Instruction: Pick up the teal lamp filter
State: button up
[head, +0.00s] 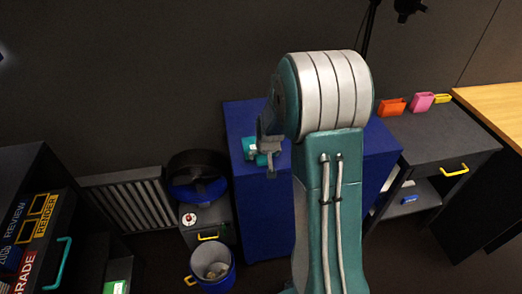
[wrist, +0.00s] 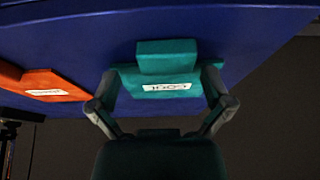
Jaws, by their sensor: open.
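The teal lamp filter (wrist: 130,86), a flat plate with a raised tab and a white label, lies on the blue cabinet top (wrist: 230,40). In the wrist view my gripper (wrist: 160,76) is open, with one finger at each side of the filter's near part. I cannot tell whether the fingers touch it.
An orange labelled plate (wrist: 42,86) lies left of the filter in the wrist view. A dark side table (head: 430,135) with orange, pink and yellow items stands right of the cabinet.

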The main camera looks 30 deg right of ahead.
jog(key=shift+a, duration=0.3)
jog(key=c, duration=0.9)
jog(key=shift+a, duration=0.3)
jog(key=shift+c, duration=0.8)
jog(key=shift+d, duration=0.15)
